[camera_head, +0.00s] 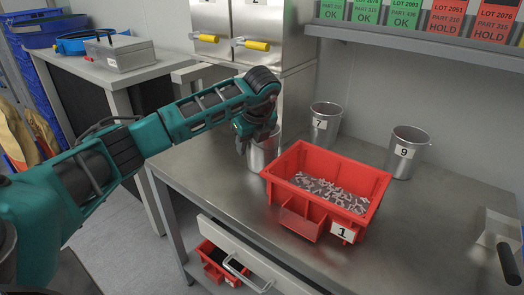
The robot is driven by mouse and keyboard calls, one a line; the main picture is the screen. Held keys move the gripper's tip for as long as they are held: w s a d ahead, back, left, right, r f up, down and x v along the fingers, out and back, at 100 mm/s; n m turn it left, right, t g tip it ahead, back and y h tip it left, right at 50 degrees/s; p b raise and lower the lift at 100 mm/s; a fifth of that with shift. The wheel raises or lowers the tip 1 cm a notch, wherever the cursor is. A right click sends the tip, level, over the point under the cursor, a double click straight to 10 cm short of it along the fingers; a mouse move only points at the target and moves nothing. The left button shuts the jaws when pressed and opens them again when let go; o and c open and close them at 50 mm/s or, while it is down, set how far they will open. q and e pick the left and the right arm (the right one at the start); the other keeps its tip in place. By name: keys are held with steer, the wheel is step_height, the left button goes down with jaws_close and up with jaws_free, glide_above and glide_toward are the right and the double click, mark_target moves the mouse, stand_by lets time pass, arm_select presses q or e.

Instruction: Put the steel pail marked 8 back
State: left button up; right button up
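A steel pail (263,157) is at the back left of the steel bench, just behind the red bin. No number shows on its visible side. My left gripper (257,136) is at the top of this pail, pointing down, with its dark fingers at the rim. The fingers cover part of the rim, so I cannot tell whether they are closed on it, or whether the pail touches the bench. My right gripper is out of view.
Steel pails marked 7 (324,128) and 9 (407,154) stand along the back wall. A red bin (292,191) marked 1, holding small metal parts, is in front. A scoop (508,262) lies at right. The drawer (245,255) below is partly open.

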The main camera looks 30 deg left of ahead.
arm_select(q)
steer(key=shift+f, duration=0.1)
steer(key=shift+c, duration=0.2)
jaws_close()
steer(key=shift+r, duration=0.2)
